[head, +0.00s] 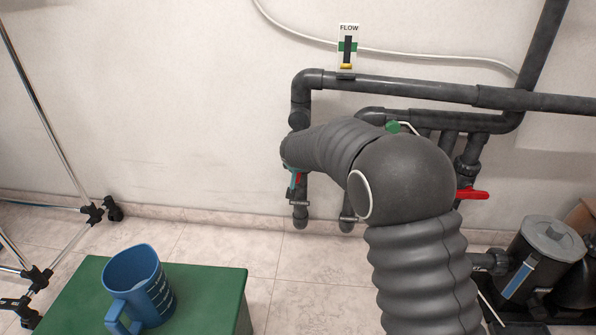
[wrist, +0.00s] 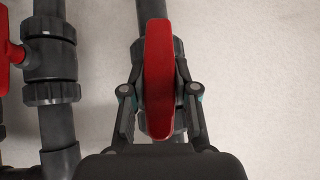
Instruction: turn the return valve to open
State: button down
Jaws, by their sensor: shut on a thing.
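In the wrist view a red valve handle (wrist: 158,75) stands between the two fingers of my gripper (wrist: 161,100), which is shut on it. The handle looks lined up with the grey pipe (wrist: 152,10) behind it. In the head view my arm hides most of this valve. A bit of red handle (head: 298,179) and a teal part of my gripper (head: 292,181) show at the leftmost upright pipe. I see no label naming the valve.
Another red valve handle (wrist: 10,52) is at the left in the wrist view. In the head view a red handle (head: 473,194) sticks out right of my arm. A flow gauge (head: 348,47) has its yellow marker low. A blue jug (head: 140,285) stands on a green surface (head: 215,290).

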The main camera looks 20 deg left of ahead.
jog(key=shift+n+h, duration=0.3)
jog(key=shift+h, duration=0.3)
jog(key=c, duration=0.9)
grip_release()
jog(key=shift+w+d, duration=0.1)
jog(key=shift+s+r, duration=0.3)
jog(key=v, duration=1.1)
jog(key=shift+s, duration=0.15)
